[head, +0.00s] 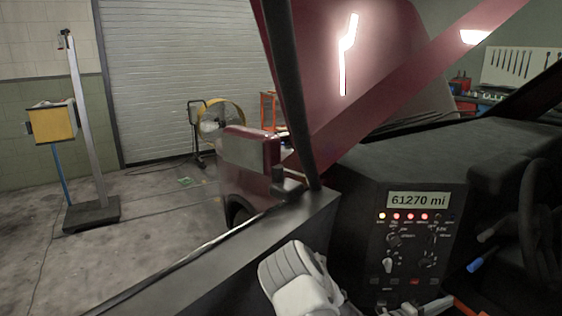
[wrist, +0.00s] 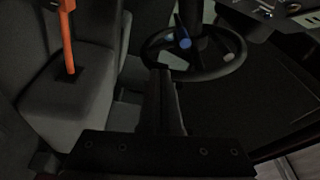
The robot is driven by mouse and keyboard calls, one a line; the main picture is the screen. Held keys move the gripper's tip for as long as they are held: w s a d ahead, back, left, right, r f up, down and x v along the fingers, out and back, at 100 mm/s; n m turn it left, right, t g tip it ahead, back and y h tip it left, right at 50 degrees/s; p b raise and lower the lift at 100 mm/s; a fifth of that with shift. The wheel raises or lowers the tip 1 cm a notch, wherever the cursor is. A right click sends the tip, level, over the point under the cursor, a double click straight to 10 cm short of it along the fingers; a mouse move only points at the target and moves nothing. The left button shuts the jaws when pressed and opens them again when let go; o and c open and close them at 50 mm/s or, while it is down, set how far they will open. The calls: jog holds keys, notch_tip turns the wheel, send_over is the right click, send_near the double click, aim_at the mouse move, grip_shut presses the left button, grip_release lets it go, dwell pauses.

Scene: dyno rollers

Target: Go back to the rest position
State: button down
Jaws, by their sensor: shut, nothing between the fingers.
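My gripper (wrist: 163,75) shows in the wrist view as a dark bracket with its fingers together and nothing between them. It points towards the steering wheel (wrist: 236,60), and its tips overlap the near rim in the picture. I cannot tell whether they touch. In the head view, my white arm link rises at the bottom middle, in front of the dashboard panel (head: 372,225). The fingertips are not clear there. The steering wheel is also at the right edge of the head view (head: 527,205).
The panel carries a lit display (head: 418,200), warning lights and knobs. A blue-tipped stalk (head: 475,264) sticks out beside the wheel. Outside are a yellow box (head: 52,124) on a stand, and a fan (head: 220,122).

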jog(key=s+a+r+m+g+y, duration=0.4)
jog(key=s+r+m, duration=0.15)
jog(key=m, duration=0.65)
jog(key=s+a+r+m+g+y, duration=0.35)
jog(key=s+m, duration=0.35)
jog(key=m, duration=0.4)
jog(key=s+a+r+m+t+y+p, duration=0.1)
jog(key=s+a+r+m+t+y, duration=0.4)
jog(key=a+r+m, duration=0.4)
jog(key=s+a+r+m+t+y, duration=0.3)
jog(key=s+a+r+m+y, duration=0.4)
jog(key=a+m, duration=0.4)
notch_tip(320, 180, up, 14)
jog(key=n+h+p, duration=0.1)
jog(key=p, duration=1.3)
jog(key=shift+s+a+r, duration=0.15)
jog(key=shift+s+a, duration=0.1)
jog(key=shift+a, duration=0.05)
jog(key=shift+g, duration=0.25)
